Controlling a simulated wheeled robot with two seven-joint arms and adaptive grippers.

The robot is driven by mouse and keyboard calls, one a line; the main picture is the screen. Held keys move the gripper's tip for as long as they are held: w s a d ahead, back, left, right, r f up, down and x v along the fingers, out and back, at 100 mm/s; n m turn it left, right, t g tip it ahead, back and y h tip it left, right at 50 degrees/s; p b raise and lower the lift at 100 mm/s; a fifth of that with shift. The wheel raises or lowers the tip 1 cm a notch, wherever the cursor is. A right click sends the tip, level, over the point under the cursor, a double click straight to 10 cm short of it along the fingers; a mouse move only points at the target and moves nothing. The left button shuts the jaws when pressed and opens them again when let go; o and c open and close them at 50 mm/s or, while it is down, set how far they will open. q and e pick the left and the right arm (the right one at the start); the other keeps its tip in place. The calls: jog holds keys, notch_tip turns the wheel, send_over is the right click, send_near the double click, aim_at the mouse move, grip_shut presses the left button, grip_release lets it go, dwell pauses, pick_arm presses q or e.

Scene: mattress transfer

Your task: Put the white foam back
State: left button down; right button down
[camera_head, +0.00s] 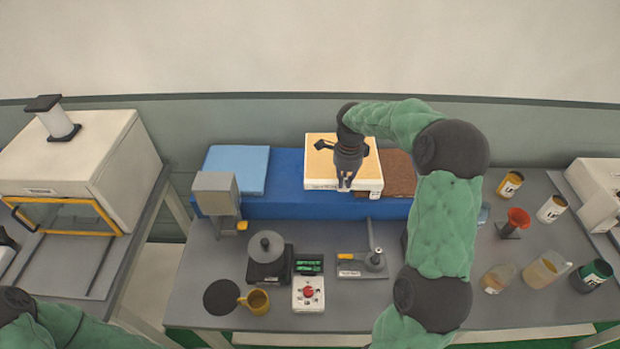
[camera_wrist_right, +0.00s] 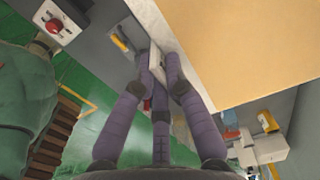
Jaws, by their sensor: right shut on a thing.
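The white foam (camera_head: 322,160) is a square block with white sides and a tan top. It is over the long blue platform (camera_head: 285,190), between a light blue pad (camera_head: 238,167) and a brown pad (camera_head: 398,172). My right gripper (camera_head: 345,184) reaches down at its front edge and is shut on it. In the right wrist view, the fingers (camera_wrist_right: 160,62) close on the foam's white edge, and its tan top (camera_wrist_right: 245,42) fills the upper right. I cannot tell whether the foam touches the platform. My left gripper is out of view; part of my left arm shows at lower left.
A grey device (camera_head: 217,194) stands before the platform's left end. A dark round device (camera_head: 267,258), a yellow mug (camera_head: 256,301) and a red-button box (camera_head: 308,293) are in front. Several cups and jars, including a red funnel (camera_head: 516,221), stand at right.

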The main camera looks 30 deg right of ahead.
aim_at(320, 173)
jog(key=w+a+f, duration=0.1)
jog(key=w, duration=0.1)
jog(key=w+a+f+p, duration=0.1)
jog(key=w, duration=0.2)
jog(key=w+a+f, duration=0.1)
jog(key=w+f, duration=0.1)
jog(key=w, duration=0.1)
jog(key=shift+w+a, duration=0.15)
jog(key=shift+a, duration=0.2)
jog(key=shift+w+a+f+p, duration=0.15)
jog(key=shift+w+a+f, duration=0.15)
jog(key=shift+w+f, duration=0.55)
jog(key=shift+w+a+f+p, duration=0.1)
jog(key=shift+w+a+f, duration=0.35)
jog(key=shift+f, duration=0.75)
jog(key=shift+w+a+f+p, duration=0.2)
jog(key=shift+w+f, duration=0.55)
jog(key=shift+f, duration=0.25)
notch_tip(320, 173, down, 3)
jog(key=shift+d+r, duration=0.1)
jog(key=shift+r, duration=0.1)
